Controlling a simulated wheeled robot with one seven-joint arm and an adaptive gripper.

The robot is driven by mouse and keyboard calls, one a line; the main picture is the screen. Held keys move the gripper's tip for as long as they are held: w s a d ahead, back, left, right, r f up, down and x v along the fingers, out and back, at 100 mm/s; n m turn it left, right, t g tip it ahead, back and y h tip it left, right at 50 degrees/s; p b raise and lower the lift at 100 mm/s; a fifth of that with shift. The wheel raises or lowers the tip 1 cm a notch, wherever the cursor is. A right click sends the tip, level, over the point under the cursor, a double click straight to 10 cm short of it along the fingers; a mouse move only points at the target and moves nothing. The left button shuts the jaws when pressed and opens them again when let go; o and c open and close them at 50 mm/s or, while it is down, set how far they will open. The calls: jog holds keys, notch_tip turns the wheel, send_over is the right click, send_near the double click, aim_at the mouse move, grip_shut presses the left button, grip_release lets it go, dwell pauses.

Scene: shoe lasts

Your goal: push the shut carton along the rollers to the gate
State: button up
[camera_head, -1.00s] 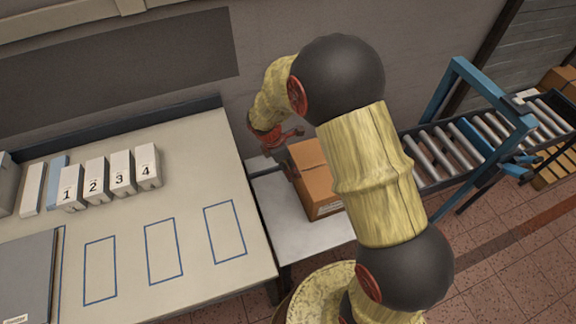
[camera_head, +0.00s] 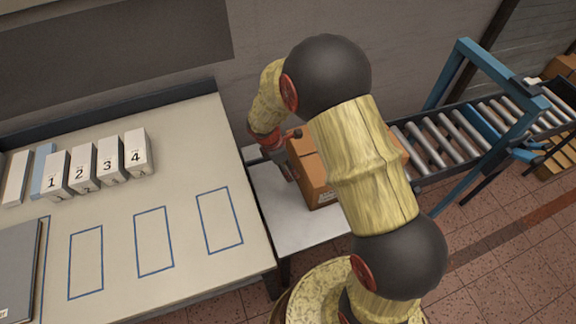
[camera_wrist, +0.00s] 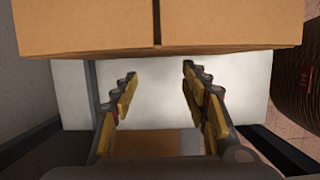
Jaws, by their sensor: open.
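The shut brown carton (camera_head: 312,176) sits on a light grey side table (camera_head: 280,217), left of the roller conveyor, partly hidden behind my arm. In the wrist view the carton (camera_wrist: 200,24) fills the top, with a dark seam down its face. My gripper (camera_wrist: 158,75) is open and empty, its two fingers apart and pointing at the carton's lower edge; I cannot tell whether they touch it. In the head view my gripper (camera_head: 287,160) is at the carton's left side. The rollers (camera_head: 440,142) run to the right, under a blue gate frame (camera_head: 492,90).
A large table (camera_head: 120,200) on the left holds several white numbered boxes (camera_head: 97,167), blue outlines and a grey folder (camera_head: 18,265). More cartons (camera_head: 562,68) stand beyond the conveyor at the far right. A wall runs along the back.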

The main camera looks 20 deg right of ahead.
jog(key=d+p, duration=0.5)
jog(key=d, duration=1.5)
dwell(2.2)
